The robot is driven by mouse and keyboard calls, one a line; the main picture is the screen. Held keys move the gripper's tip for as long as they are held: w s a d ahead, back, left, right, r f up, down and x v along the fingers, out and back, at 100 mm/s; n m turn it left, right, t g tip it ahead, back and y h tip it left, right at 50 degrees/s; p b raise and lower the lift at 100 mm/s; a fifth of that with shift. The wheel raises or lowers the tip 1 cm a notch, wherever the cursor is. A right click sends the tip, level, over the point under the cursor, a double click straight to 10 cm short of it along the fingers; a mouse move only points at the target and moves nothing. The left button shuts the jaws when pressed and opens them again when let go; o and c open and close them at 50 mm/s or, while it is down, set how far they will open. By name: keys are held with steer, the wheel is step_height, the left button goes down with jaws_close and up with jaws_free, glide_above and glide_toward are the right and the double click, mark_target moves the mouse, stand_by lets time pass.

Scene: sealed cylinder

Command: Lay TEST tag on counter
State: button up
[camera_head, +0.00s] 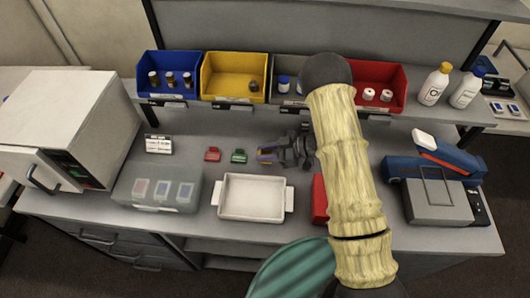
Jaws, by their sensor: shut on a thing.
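My gripper (272,154) is over the middle of the grey counter (190,188), right of a green tag-like piece (239,156). It is shut on a small yellow tag-like piece (264,158). Any lettering on this piece is too small to read, so I cannot tell whether it is the TEST tag. I cannot tell whether the piece touches the counter. A red tag-like piece (212,154) lies left of the green one.
A white tray (252,214) stands in front of my gripper, with a translucent box (133,192) to its left. Blue (148,64), yellow (215,65) and red (392,76) bins line the shelf behind. A red object (319,199) is partly hidden by my arm.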

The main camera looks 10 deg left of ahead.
steer(key=o, duration=1)
steer(key=shift+s+f, duration=0.35)
steer(key=shift+f, duration=0.35)
steer(key=shift+c, duration=0.2)
steer(key=shift+r, duration=0.4)
steer(key=shift+w+d+r, duration=0.15)
steer(key=shift+w+d, duration=0.05)
steer(key=shift+w, duration=0.05)
steer(key=v, duration=0.4)
steer(key=b+v, duration=0.1)
steer(key=v, duration=0.7)
steer(key=shift+a+r+b, duration=0.2)
steer(key=shift+r+b, duration=0.1)
steer(key=shift+b, duration=0.1)
steer(key=shift+w, duration=0.1)
